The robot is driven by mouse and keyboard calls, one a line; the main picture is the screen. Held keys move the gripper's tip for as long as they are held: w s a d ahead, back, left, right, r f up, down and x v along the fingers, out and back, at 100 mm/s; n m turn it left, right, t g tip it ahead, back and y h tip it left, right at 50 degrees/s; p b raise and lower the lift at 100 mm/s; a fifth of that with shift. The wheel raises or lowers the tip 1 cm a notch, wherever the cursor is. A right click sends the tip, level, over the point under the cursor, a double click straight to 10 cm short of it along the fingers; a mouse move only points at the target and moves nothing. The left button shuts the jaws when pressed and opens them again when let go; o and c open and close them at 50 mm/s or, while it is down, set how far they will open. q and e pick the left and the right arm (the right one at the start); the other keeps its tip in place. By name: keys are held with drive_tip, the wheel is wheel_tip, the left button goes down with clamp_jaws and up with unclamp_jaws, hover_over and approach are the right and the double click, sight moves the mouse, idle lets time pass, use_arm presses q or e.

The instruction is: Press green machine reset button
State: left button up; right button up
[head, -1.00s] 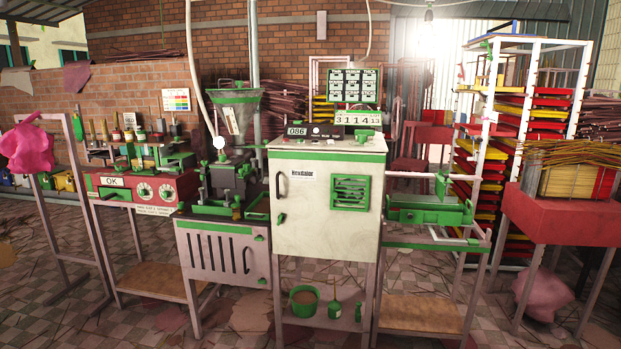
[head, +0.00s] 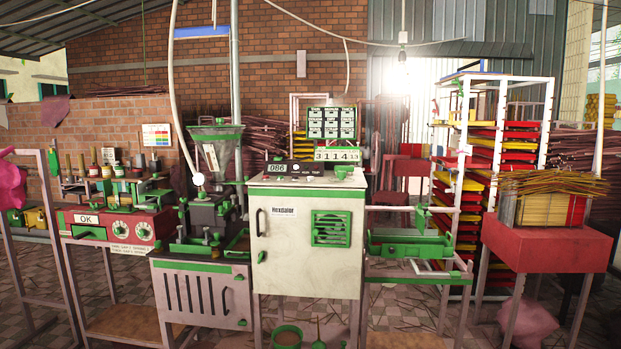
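The green machine (head: 305,238) stands at the centre of the head view. Its white cabinet has green trim, a dark door handle and a green vent (head: 332,229). A dark control box (head: 290,169) on its top shows 086 and has small knobs or buttons; I cannot tell which one is the reset button. A green knob-like part (head: 343,172) sits at the right of the cabinet top. Neither of my grippers is in view.
A green hopper extruder (head: 215,150) stands left of the cabinet, and a red machine marked OK (head: 115,222) further left. A green tray bench (head: 410,246) adjoins on the right. A red table (head: 545,243) with incense sticks and a tray rack stand further right.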

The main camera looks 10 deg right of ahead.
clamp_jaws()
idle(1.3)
